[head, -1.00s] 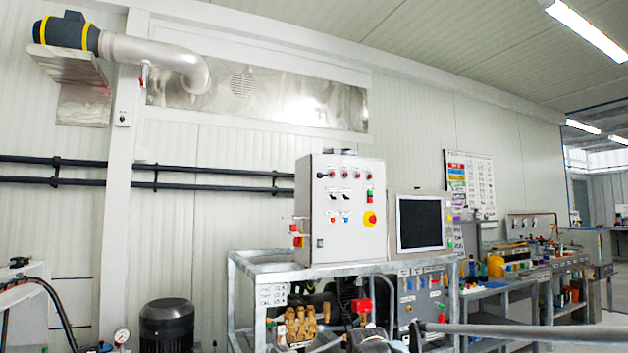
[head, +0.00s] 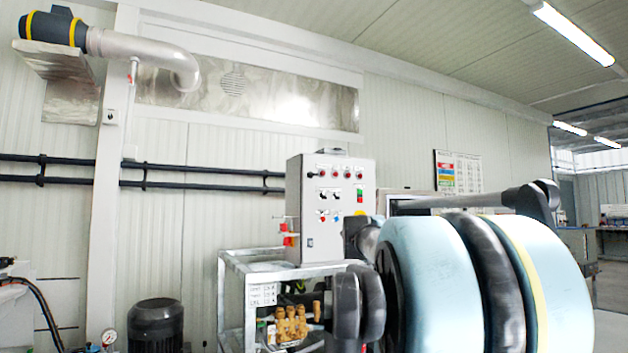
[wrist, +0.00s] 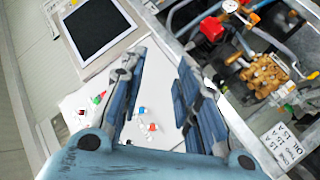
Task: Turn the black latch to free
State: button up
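The grey control cabinet (head: 328,180) stands on a metal frame in the head view. A small dark fitting near its lower left corner (head: 310,242) looks like the black latch; its turn position is too small to read. In the wrist view the cabinet's pale face (wrist: 150,105) lies beyond my gripper (wrist: 158,68), with red, blue and green controls on it. I cannot make out the latch there; a finger may hide it. My gripper is open, its two fingers wide apart with nothing between them. In the head view my arm covers the area right of the cabinet.
A dark monitor (wrist: 97,27) is beside the cabinet. The brass pump (wrist: 265,75) and a red part (wrist: 211,29) sit within the frame (head: 235,275) below. A black motor (head: 156,325) stands to the left. A pipe rail (head: 70,170) runs along the wall.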

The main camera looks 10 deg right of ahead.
aim_at(313, 174)
jog(key=w+a+r+n+t+y, duration=0.1)
jog(key=w+r+n+t, duration=0.2)
jog(key=r, duration=0.6)
jog(key=w+r+n+t+y, duration=0.2)
jog(key=w+r+n, duration=0.25)
jog(key=r, duration=0.55)
jog(key=w+a+r+n+y, duration=0.5)
jog(key=a+r+n+y, duration=0.3)
jog(key=r+n+y, duration=0.15)
jog(key=shift+n+g+h, duration=0.25)
jog(key=shift+n+g, duration=0.15)
jog(key=x, duration=1.7)
jog(key=shift+r, duration=0.4)
jog(key=shift+s, duration=0.1)
grip_shut()
